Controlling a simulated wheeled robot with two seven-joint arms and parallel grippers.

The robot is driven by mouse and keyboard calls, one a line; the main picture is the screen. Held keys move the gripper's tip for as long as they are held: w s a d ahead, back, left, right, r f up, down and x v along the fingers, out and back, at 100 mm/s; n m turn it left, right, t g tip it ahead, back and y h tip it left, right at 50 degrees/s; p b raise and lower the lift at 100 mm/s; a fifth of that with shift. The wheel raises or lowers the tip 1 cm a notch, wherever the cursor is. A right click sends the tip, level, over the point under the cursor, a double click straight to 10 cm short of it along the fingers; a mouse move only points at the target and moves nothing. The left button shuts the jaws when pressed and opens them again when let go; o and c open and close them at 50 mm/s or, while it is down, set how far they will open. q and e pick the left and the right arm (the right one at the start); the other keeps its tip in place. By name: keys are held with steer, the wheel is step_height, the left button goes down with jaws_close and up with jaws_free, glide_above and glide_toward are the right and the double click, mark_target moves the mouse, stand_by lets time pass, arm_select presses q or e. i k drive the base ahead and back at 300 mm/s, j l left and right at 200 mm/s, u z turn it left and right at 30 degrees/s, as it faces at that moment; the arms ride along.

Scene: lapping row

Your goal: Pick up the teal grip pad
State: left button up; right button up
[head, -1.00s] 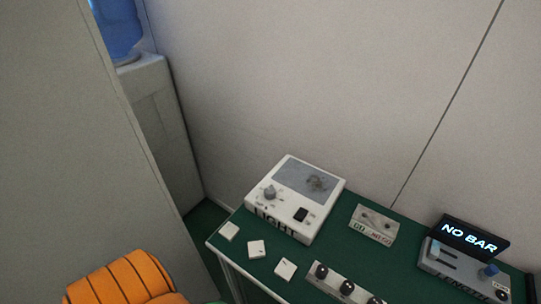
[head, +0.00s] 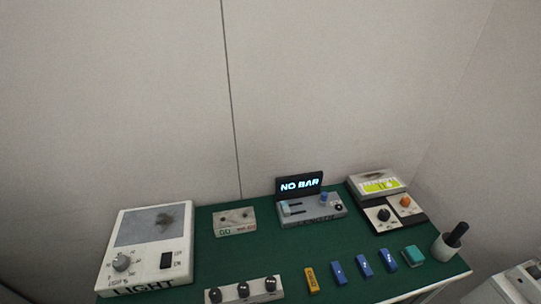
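The teal grip pad (head: 414,256) is a small block lying on the green table top (head: 240,260) near its front right. It sits just right of a row of blue blocks and left of a grey cup. Nothing touches it from above. Neither of my grippers is in the head view.
Blue blocks (head: 364,265) and a yellow block (head: 311,280) stand left of the pad. The cup (head: 445,247) holds a dark-handled tool (head: 458,233). Behind are a display box (head: 299,185) and a meter (head: 381,184). A light box (head: 147,250) stands at left.

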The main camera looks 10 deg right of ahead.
mark_target(411, 255)
steer(key=z, duration=1.85)
